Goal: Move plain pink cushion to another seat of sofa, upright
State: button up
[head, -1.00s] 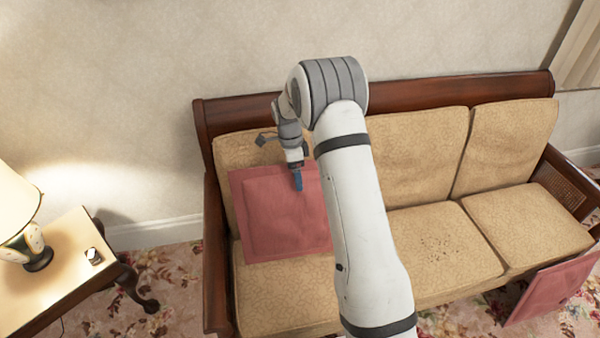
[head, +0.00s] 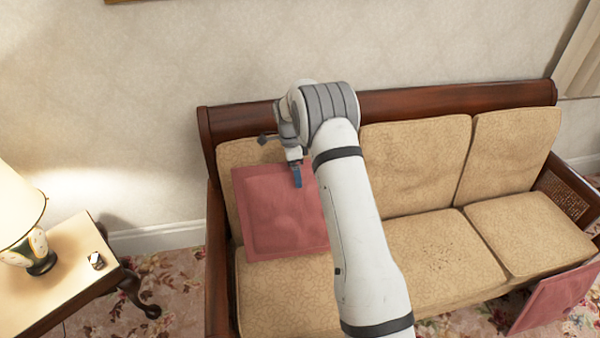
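A plain pink cushion (head: 280,222) leans against the backrest on the left seat of the sofa (head: 420,170). Part of it is hidden behind my arm. My gripper (head: 297,178) is at the upper edge of this cushion, with a blue fingertip in front of its face. Only one fingertip shows clearly, so I cannot tell whether the gripper is shut on the cushion. A second pink cushion (head: 555,298) stands tilted at the sofa's right front, by the floor. The middle seat (head: 440,255) and right seat (head: 528,230) are bare.
A side table (head: 68,272) with a lamp (head: 22,220) and a small object (head: 96,261) stands at the left. The sofa has wooden arms at both ends and a wooden top rail (head: 430,103). A patterned carpet covers the floor.

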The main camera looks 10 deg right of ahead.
jog(key=shift+f, duration=0.15)
jog(key=o, duration=1.8)
jog(key=shift+o, duration=1.1)
jog(key=shift+r+p, duration=2.75)
jog(key=shift+r, duration=2.3)
